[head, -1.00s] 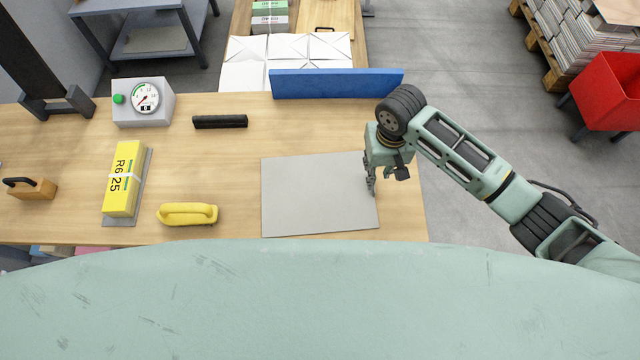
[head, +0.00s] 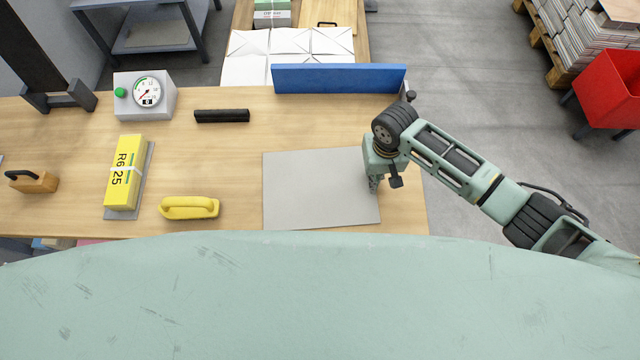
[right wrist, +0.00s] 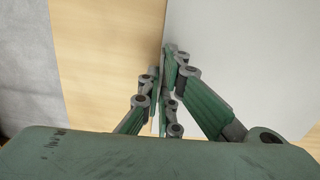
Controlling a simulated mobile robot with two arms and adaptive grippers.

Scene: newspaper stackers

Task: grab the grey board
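The grey board (head: 315,190) is a thin, flat, light grey sheet on the wooden table, near its right end. In the right wrist view the board (right wrist: 250,50) fills the right side. My right gripper (head: 373,184) is at the board's right edge. In the right wrist view the fingers of the right gripper (right wrist: 162,75) are drawn close together with the board's edge between them, shut on it. The fingertips are partly hidden in the head view. My left gripper is not in view.
On the table (head: 220,150) are a yellow handle (head: 189,208), a yellow pack (head: 124,172), a black bar (head: 221,116) and a gauge box (head: 145,96). A blue panel (head: 340,78) stands behind the board. A red bin (head: 610,90) is at far right.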

